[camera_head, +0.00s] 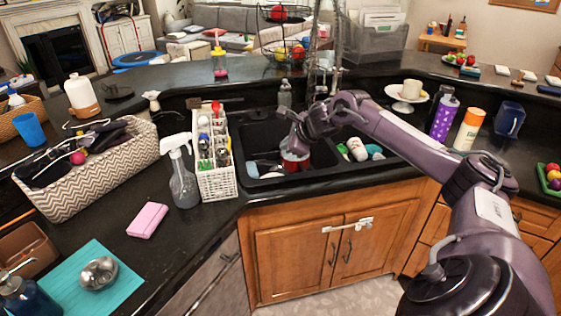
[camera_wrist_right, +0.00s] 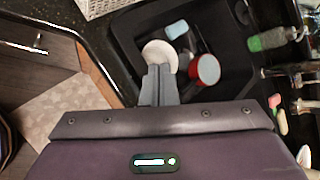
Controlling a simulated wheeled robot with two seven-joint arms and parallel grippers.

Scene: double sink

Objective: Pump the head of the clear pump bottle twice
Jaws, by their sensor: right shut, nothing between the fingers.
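A small clear bottle (camera_head: 285,93) stands on the counter behind the sink. A greenish see-through bottle with a pale top (camera_wrist_right: 268,41), apparently the same one, shows at the upper right of the right wrist view. My right gripper (camera_head: 296,142) points down over the left sink basin, well in front of the bottle and not touching it. In the right wrist view its fingers (camera_wrist_right: 160,72) are together and empty, above a white round dish (camera_wrist_right: 160,50) and beside a red cup (camera_wrist_right: 205,70). My left gripper is not in view.
A white caddy (camera_head: 216,181) and a spray bottle (camera_head: 184,180) stand left of the sink (camera_head: 262,183). The faucet rises behind the sink. Another pump bottle, with pink liquid (camera_head: 220,72), stands on the raised ledge. A purple bottle (camera_head: 444,118) stands at right.

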